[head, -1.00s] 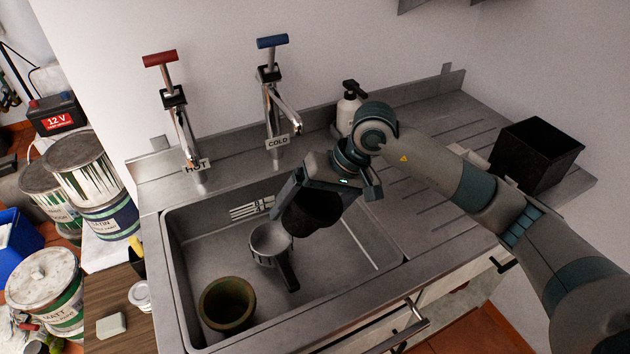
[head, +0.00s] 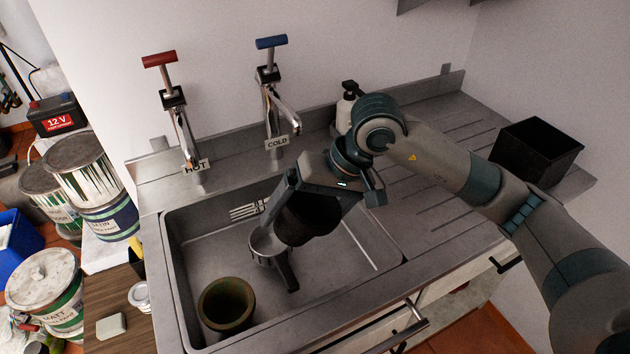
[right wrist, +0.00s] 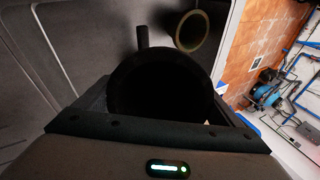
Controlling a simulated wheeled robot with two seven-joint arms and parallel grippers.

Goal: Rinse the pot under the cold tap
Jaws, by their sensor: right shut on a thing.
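A black round pot (head: 303,222) is in my right gripper (head: 318,196), tilted above the sink; its dark round shape (right wrist: 160,88) fills the middle of the right wrist view. The gripper is shut on it. The cold tap (head: 268,100), with a blue handle and a COLD label, stands behind the sink, and the pot is in front of and below its spout, to the right. I cannot see water running. My left gripper is not in view.
An olive-brown pot (head: 227,305) stands front left. The hot tap (head: 185,125), soap bottle (head: 346,105) and black bin (head: 535,155) are around it.

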